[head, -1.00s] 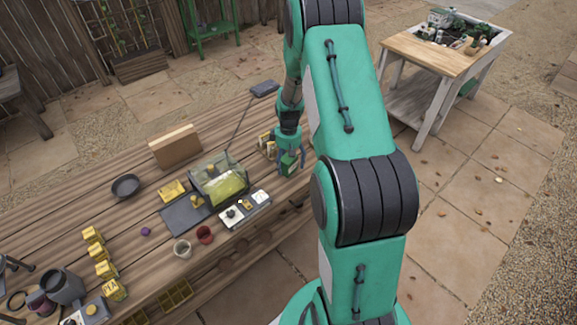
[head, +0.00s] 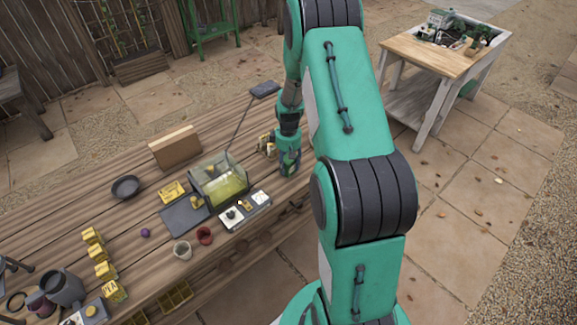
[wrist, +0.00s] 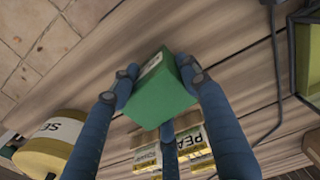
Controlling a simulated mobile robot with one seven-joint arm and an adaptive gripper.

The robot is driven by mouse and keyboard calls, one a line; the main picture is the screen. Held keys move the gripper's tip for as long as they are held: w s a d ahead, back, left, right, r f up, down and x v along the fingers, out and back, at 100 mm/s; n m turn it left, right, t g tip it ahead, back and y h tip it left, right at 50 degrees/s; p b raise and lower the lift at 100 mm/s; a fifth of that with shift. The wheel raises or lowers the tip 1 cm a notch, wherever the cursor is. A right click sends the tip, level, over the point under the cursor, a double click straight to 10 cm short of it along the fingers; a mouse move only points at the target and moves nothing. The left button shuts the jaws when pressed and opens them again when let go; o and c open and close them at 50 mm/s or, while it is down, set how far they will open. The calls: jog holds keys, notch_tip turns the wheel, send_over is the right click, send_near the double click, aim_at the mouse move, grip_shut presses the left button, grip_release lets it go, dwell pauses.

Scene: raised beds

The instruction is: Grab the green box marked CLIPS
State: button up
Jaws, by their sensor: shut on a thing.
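The label's writing is too small to read. In the head view my gripper (head: 289,167) is at the right end of the long wooden table, and the box is largely hidden by the fingers there. I cannot tell whether the box still touches the table top.
Yellow packets, one lettered PEA (wrist: 192,142), lie close behind the box. A yellow round tin (wrist: 50,142) stands to the left in the wrist view. A clear case (head: 218,178) and a white control panel (head: 245,208) are left of my gripper on the table.

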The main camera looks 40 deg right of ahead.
jog(key=shift+r, duration=0.15)
jog(key=shift+r, duration=0.55)
notch_tip(320, 180, up, 2)
jog(key=shift+r+p, duration=0.1)
jog(key=shift+p, duration=0.3)
jog(key=s+a, duration=0.4)
jog(key=s, duration=0.3)
jog(key=s+a+r+p, duration=0.1)
jog(key=s+a, duration=0.3)
jog(key=s, duration=0.3)
jog(key=shift+r, duration=0.2)
